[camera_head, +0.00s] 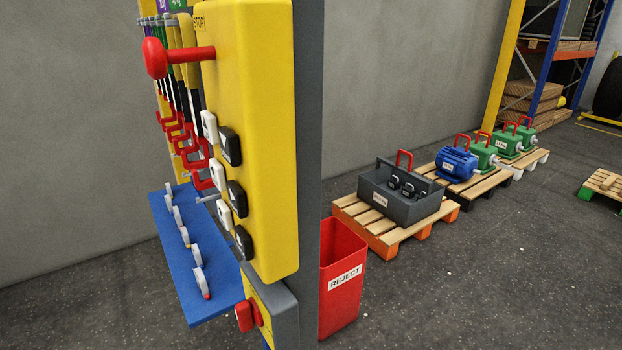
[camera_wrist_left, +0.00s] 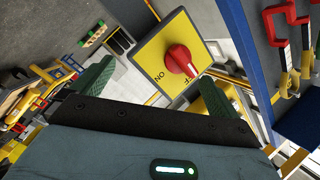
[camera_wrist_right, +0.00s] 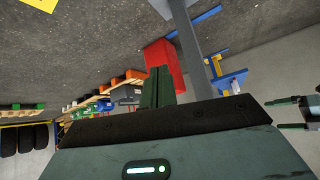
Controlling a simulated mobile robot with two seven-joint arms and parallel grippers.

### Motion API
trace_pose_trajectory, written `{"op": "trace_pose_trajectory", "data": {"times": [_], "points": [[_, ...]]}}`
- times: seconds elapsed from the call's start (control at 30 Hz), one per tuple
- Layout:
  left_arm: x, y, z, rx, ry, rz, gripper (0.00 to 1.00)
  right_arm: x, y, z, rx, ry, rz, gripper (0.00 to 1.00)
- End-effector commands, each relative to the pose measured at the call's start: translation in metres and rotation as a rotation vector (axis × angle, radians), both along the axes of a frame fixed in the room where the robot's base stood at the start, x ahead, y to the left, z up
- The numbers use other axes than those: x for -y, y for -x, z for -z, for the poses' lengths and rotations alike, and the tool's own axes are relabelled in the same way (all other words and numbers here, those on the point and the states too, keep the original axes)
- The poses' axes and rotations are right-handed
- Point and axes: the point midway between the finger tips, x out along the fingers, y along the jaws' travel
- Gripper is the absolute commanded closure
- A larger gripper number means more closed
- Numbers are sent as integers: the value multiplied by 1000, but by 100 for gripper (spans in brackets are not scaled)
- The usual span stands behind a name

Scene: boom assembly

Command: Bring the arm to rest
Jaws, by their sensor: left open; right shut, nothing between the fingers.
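My left gripper (camera_wrist_left: 157,73) is open and empty in the left wrist view, its two green fingers spread wide. The gap between fingers and knob is hard to judge; no contact shows. My right gripper (camera_wrist_right: 158,84) is shut in the right wrist view, its green fingers together with nothing between them. Neither gripper shows in the head view. There, a red knob (camera_head: 249,315) sits on a small yellow-grey box (camera_head: 268,320) low on the grey post.
A blue shelf (camera_head: 190,275) holds several small tools. A red reject bin (camera_head: 341,290) and a grey tote (camera_head: 400,204) on a pallet stand behind.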

Motion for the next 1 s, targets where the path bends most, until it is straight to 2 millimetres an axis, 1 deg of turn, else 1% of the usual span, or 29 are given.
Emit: {"op": "trace_pose_trajectory", "data": {"times": [0.03,0.17,0.27,0.3,0.37,0.4,0.5,0.6,0.73,1.0], "points": [[2,18,6,-83,65,-64,1,1,-2,-5,6,1,-1,100],[1,64,32,-310,213,-229,1,2,-3,-11,13,5,-3,100],[0,106,50,-489,320,-356,1,3,-9,-19,31,7,-6,100],[0,123,57,-559,359,-405,1,4,-11,-22,38,8,-6,100],[0,149,66,-662,415,-475,1,4,-15,-26,50,10,-7,100],[0,166,71,-723,447,-518,1,5,-17,-29,56,11,-8,100],[1,202,80,-852,512,-605,1,6,-22,-34,70,12,-9,100],[2,227,84,-936,552,-662,1,6,-25,-37,77,12,-9,100],[3,241,87,-985,574,-693,1,6,-25,-37,79,13,-9,100],[3,242,88,-990,575,-695,1,6,-24,-36,77,13,-8,100]]}}
